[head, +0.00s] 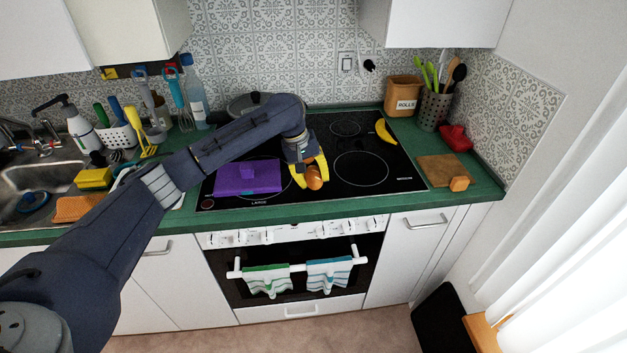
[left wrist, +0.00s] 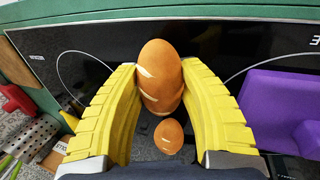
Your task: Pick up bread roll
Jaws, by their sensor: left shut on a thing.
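A brown bread roll (head: 314,178) with pale score marks is between the yellow fingers of my left gripper (head: 310,180), over the front middle of the black cooktop. In the left wrist view the roll (left wrist: 160,75) stands between the fingertips (left wrist: 160,82), which touch both its sides. Whether it clears the cooktop is hard to tell. A second, smaller-looking brown roll (left wrist: 168,137) shows between the fingers in the left wrist view, apart from the first. Another small brown piece (head: 459,184) lies on the wooden board (head: 440,170) at the right. My right gripper is out of view.
A purple box-like object (head: 247,177) sits left of the gripper on the cooktop (head: 390,178). A pot (head: 247,103) stands behind my arm. A banana (head: 385,132), a container labelled ROLLS (head: 403,95) and a utensil holder (head: 433,108) are at the right. The cooktop's right side is mostly clear.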

